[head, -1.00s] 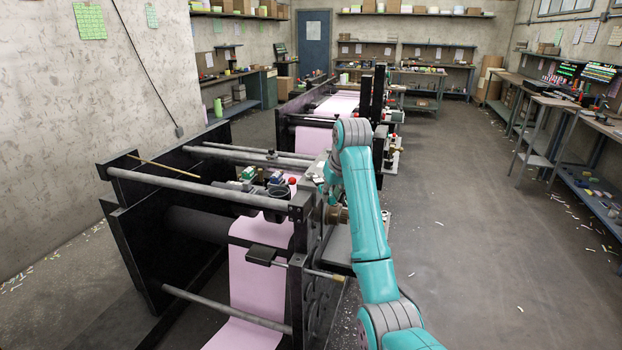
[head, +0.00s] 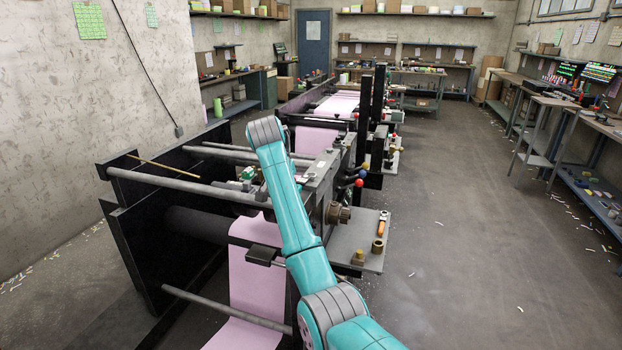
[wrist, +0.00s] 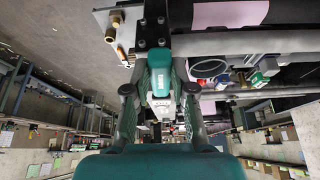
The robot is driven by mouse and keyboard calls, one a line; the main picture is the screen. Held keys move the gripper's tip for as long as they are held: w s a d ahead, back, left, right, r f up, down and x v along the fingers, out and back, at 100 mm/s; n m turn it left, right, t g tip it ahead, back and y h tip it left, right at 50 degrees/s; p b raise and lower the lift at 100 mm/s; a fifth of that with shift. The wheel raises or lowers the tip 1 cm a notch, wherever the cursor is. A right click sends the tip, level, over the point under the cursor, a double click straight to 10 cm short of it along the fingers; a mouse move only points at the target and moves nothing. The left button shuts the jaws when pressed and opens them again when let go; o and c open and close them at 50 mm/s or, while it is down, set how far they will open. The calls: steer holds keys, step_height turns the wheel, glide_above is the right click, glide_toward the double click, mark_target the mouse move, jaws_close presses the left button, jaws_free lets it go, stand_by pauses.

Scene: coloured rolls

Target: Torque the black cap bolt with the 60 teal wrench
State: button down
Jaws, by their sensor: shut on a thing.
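In the wrist view my gripper (wrist: 160,92) has its two dark fingers closed on the teal wrench (wrist: 160,75), which has small white lettering and a pale grey part. The wrench points toward the top of the picture, near a grey metal plate (wrist: 153,30) with several small dark bolt heads (wrist: 141,43). Which of them is the black cap bolt, and whether the wrench touches any, I cannot tell. In the head view my arm hides the gripper and the wrench.
The press frame, with a grey bar (head: 180,182) and a pink web (head: 252,265), lies below my arm. A side shelf (head: 350,240) holds brass fittings (head: 377,247) and an orange-handled tool (head: 382,224). Coloured knobs (head: 359,182) stick out behind it. The floor at right is open.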

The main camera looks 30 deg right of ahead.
steer(key=shift+d, duration=0.3)
steer(key=shift+r, duration=0.15)
steer(key=shift+d+r, duration=0.1)
steer(key=shift+r, duration=0.95)
steer(key=shift+a+r, duration=0.25)
steer(key=shift+r, duration=1.05)
